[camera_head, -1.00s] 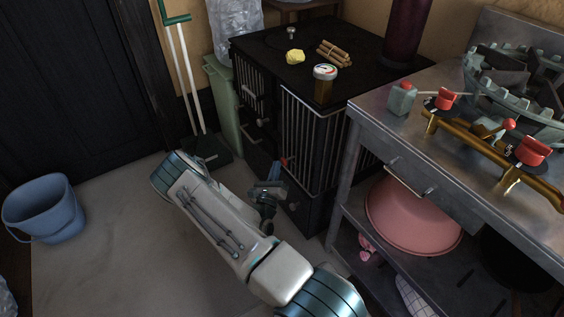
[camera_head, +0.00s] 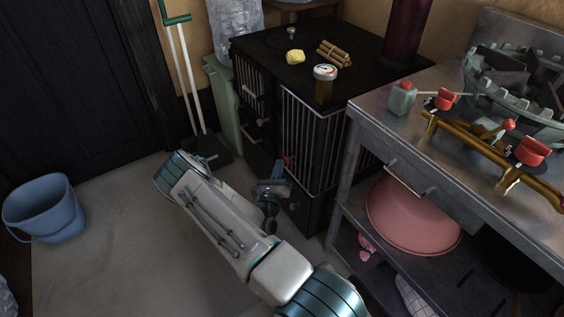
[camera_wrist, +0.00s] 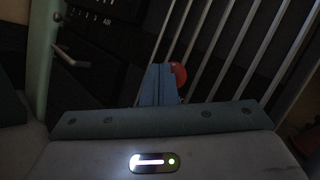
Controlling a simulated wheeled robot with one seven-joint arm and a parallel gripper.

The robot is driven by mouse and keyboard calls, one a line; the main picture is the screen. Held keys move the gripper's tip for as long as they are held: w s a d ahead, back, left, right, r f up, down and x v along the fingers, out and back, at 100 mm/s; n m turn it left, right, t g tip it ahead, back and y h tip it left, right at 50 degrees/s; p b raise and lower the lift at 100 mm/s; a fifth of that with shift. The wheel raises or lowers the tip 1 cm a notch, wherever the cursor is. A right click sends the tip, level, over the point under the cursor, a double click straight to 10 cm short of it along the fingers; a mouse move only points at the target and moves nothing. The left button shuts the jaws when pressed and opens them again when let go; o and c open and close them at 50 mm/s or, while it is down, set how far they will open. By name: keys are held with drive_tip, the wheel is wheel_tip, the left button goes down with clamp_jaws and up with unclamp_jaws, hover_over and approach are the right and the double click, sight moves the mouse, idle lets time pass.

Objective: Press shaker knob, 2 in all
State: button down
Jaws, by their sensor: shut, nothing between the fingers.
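A small red knob (camera_head: 288,160) sticks out from the lower front of the black stove (camera_head: 309,139). The wrist view shows the knob as a red ball (camera_wrist: 179,74), partly hidden behind my fingertips. My gripper (camera_head: 279,168) is shut and empty, low in front of the stove and pointing at the knob. In the wrist view its blue fingers (camera_wrist: 158,76) overlap the left side of the ball. I cannot tell whether they touch it.
The stove's barred sides stand close to my gripper. A metal workbench (camera_head: 372,105) with a pink basin (camera_head: 410,215) below is at the right. A green bin (camera_head: 222,110) stands left of the stove. A blue bucket (camera_head: 45,207) is far left; the floor between is clear.

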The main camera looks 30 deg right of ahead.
drive_tip(key=shift+d, duration=0.3)
idle(0.4)
drive_tip(key=shift+s+a, duration=0.1)
drive_tip(key=shift+a, duration=1.45)
drive_tip(key=shift+a+p, duration=0.1)
drive_tip(key=shift+p, duration=0.2)
drive_tip(key=a, duration=0.4)
drive_tip(key=shift+a+p, duration=0.3)
drive_tip(key=shift+a, duration=0.1)
idle(1.3)
